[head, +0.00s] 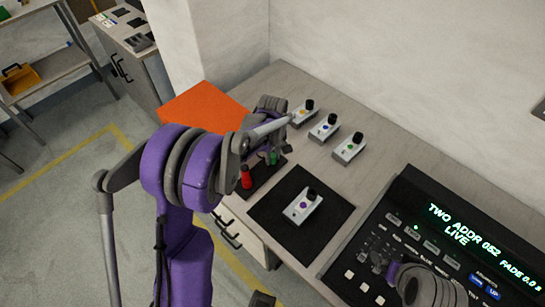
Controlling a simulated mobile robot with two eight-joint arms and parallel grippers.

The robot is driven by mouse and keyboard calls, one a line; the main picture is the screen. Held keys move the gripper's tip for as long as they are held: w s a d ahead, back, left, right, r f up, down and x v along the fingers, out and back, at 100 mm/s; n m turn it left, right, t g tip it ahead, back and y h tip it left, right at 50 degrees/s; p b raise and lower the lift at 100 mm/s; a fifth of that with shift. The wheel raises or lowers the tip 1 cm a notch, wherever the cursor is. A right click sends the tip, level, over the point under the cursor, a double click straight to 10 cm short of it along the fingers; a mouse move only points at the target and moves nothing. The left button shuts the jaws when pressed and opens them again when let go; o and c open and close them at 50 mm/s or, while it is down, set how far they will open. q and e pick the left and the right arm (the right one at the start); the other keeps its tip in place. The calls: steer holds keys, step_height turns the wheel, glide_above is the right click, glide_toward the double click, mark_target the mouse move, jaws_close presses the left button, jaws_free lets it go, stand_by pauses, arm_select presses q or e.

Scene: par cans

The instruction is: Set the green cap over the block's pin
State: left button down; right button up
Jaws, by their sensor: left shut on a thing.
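The green cap (274,158) is a small green piece seen at the tips of my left gripper (273,150), just above or at the dark tray. The gripper is shut on it; the arm and fingers hide much of the cap. A grey-white block (298,213) with a purple dot lies on a black mat (265,208), its black upright pin (312,194) at the far end. The cap is apart from this block, behind and to its left. My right gripper (385,268) is low over the console; its jaws are too unclear to judge.
A red cap (246,178) stands on the dark tray (259,187). Similar blocks with yellow (300,113), blue (322,128) and green (347,149) dots stand behind. An orange panel (205,105) is at left; a lit console (450,235) fills the right.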

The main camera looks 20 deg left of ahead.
mark_target(273, 156)
arm_select(q)
step_height(273, 156, up, 10)
steer(key=shift+f, duration=0.15)
step_height(273, 156, up, 3)
steer(key=shift+r+p, duration=0.1)
steer(key=shift+p, duration=0.7)
arm_select(e)
steer(key=shift+w+r, duration=0.2)
steer(key=shift+r, duration=0.4)
steer(key=shift+w+r, duration=0.2)
steer(key=shift+r, duration=0.35)
